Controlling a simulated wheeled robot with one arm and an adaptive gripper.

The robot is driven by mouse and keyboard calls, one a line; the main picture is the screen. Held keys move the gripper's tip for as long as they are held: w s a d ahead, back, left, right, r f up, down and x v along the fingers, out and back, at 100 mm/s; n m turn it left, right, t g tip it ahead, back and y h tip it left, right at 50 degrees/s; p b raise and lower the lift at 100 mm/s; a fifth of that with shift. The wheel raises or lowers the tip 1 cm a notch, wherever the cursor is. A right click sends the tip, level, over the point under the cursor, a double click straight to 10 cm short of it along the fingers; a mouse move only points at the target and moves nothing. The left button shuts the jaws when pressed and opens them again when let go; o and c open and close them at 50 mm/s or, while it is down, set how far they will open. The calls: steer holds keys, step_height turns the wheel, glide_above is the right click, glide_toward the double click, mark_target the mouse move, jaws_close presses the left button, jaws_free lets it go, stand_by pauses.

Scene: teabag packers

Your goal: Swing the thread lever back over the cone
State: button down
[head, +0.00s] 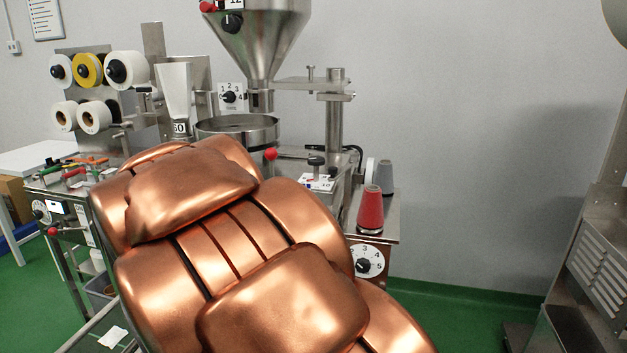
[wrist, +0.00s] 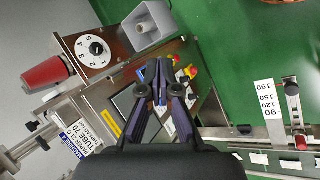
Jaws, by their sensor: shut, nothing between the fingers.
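The red thread cone (head: 370,210) stands upright on the right end of the steel machine top, with a grey cone (head: 386,178) behind it. The red cone also shows at the left of the wrist view (wrist: 42,77). I cannot make out the thread lever for certain in either view. My gripper (wrist: 159,80) is shut and empty in the wrist view, in front of the machine's control panel, to the right of the red cone. In the head view my copper arm hides my gripper and much of the machine.
A numbered dial (head: 366,261) is on the panel below the red cone. A grey open box (wrist: 152,25) and a button panel (wrist: 186,76) are near my fingers. A steel hopper (head: 262,40) rises behind my arm. A steel cabinet (head: 595,250) stands at right; green floor lies between.

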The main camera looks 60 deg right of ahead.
steer(key=w+d+r+m+g+h+b, duration=0.1)
steer(key=w+d+r+g+h+b, duration=0.3)
steer(key=w+d, duration=0.7)
steer(key=w+d+r+m+h+b, duration=0.1)
steer(key=w+d+r+h+b, duration=0.2)
steer(key=w+d+r+h, duration=0.8)
steer(key=s+d+f+y, duration=0.1)
steer(key=s+d, duration=0.1)
steer(key=d, duration=0.2)
steer(key=s+d+f+y+p, duration=0.1)
steer(key=s+d+f+y, duration=0.1)
steer(key=d, duration=0.3)
steer(key=s+d+f+y, duration=0.1)
steer(key=s+d+f, duration=0.1)
steer(key=d, duration=0.2)
steer(key=shift+s+d+f, duration=0.1)
steer(key=shift+s+d, duration=0.1)
steer(key=shift+s, duration=0.15)
steer(key=shift+a, duration=0.1)
steer(key=shift+s+f+n+t+b, duration=0.1)
steer(key=shift+s+n+t+b, duration=0.15)
steer(key=shift+n+t+b, duration=0.1)
